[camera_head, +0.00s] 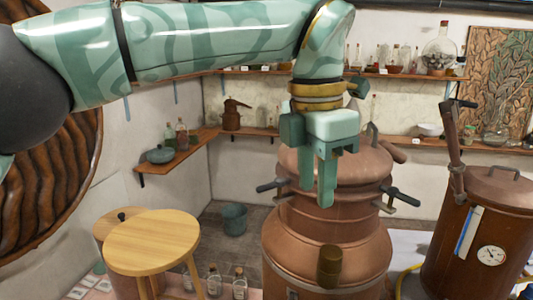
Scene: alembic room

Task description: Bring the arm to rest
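My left arm comes in from the left across the top of the head view and bends down at the wrist. My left gripper (317,190) points downward in front of the copper still (325,245), overlapping its domed top. Its two green fingers show apart with a narrow gap between them, and I see nothing held. Whether the fingers touch the still cannot be told from this view. My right gripper is not in view.
A round wooden stool (153,243) stands at the lower left. A brown boiler (478,245) with a gauge stands at the right. A small bucket (234,219) sits on the floor. A corner shelf (190,151) and a large carved wooden disc (50,190) are at the left.

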